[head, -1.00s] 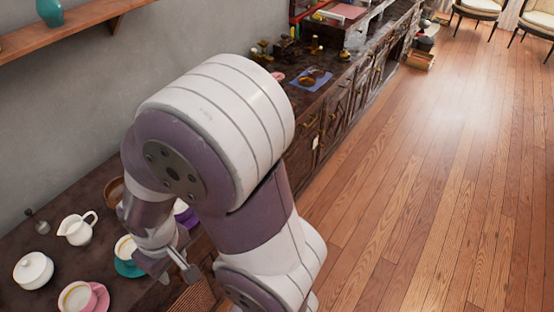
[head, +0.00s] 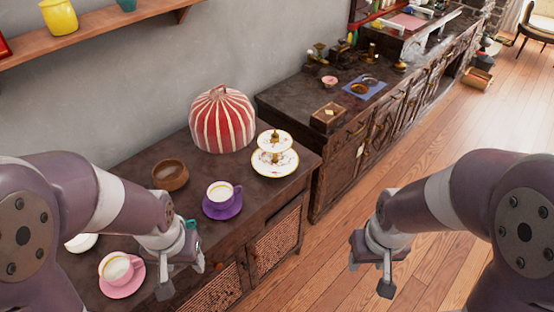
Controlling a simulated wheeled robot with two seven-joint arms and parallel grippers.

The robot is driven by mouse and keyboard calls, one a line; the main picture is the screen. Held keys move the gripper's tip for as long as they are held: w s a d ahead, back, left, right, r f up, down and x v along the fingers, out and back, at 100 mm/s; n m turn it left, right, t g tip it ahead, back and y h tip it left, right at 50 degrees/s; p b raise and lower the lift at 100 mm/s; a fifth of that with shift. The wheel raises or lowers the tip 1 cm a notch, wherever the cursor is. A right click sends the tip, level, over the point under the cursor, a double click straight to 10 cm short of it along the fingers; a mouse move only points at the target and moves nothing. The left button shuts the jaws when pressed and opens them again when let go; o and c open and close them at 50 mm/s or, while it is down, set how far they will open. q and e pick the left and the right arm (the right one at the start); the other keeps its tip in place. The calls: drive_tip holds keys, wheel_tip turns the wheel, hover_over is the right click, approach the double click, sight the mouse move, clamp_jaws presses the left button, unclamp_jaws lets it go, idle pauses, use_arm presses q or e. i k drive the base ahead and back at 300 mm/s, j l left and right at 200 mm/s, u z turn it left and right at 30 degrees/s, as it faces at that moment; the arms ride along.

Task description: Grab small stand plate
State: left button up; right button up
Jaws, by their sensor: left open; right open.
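A two-tier stand with white decorated plates stands near the right end of the near cabinet top in the head view. Its small upper plate (head: 274,141) sits above the larger lower plate (head: 262,164), with a gold-brown handle on top. My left gripper (head: 178,278) is open at the cabinet's front edge, left of and nearer than the stand, beside a pink cup. My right gripper (head: 372,282) is open and empty over the floor, to the right of the cabinet and well apart from the stand.
A red-and-white striped tea cosy (head: 222,122) stands just left of the stand. A longer counter (head: 300,93) stands behind.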

sight(265, 141)
drive_tip(key=i+l+u, duration=0.25)
drive_tip(key=i+l, duration=0.2)
drive_tip(key=i+l+u, duration=0.25)
drive_tip(key=i+l, duration=0.15)
drive_tip(key=l, duration=0.2)
